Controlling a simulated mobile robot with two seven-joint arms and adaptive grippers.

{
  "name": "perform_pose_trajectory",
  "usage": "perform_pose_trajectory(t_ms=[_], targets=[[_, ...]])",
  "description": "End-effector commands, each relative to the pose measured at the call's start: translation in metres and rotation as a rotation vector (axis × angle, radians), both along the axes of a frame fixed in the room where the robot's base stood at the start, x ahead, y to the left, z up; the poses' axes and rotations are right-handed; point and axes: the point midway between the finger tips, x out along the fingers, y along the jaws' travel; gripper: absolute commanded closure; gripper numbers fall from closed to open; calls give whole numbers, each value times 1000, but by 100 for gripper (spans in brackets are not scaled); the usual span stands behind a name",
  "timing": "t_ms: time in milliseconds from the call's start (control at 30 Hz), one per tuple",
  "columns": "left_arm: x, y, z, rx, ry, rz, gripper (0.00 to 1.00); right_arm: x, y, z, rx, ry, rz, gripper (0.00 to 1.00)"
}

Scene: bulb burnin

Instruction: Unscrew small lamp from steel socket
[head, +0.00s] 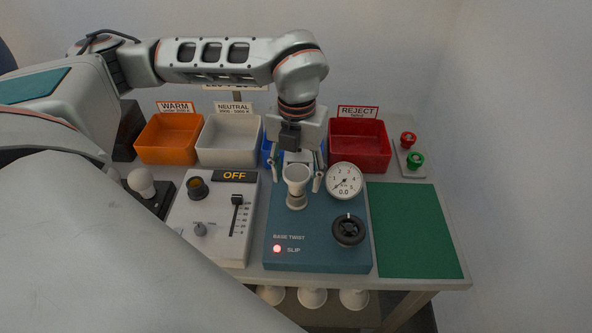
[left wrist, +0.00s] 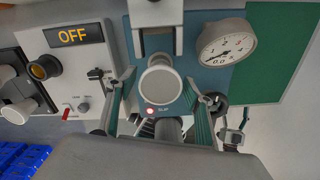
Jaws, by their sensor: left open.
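A small white reflector lamp (head: 297,174) stands upright on the teal BASE TWIST box (head: 320,252), narrow end down. In the left wrist view the lamp shows as a pale round face (left wrist: 160,86). My left gripper (head: 295,184) points down over it, open, with one finger on each side of the lamp. In the left wrist view the gripper fingers (left wrist: 162,108) flank the lamp with visible gaps. My right gripper is not in view.
A dial gauge (head: 344,181) reading 0.0 and a black knob (head: 348,230) sit close to the right of the lamp. A red light glows by SLIP. A control box (head: 212,253) showing OFF is left. Orange (head: 168,138), white, blue and red (head: 359,146) bins stand behind. A green mat (head: 415,230) is clear.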

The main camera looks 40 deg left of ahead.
Motion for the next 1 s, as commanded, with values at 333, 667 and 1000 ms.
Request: perform_pose_trajectory(t_ms=[333, 667, 1000], targets=[[0, 1, 3, 0, -1, -477, 48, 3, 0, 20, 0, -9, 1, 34], [0, 2, 2, 1, -2, -910, 48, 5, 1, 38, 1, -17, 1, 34], [0, 2, 0, 0, -1, -1000, 48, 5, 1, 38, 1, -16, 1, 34]])
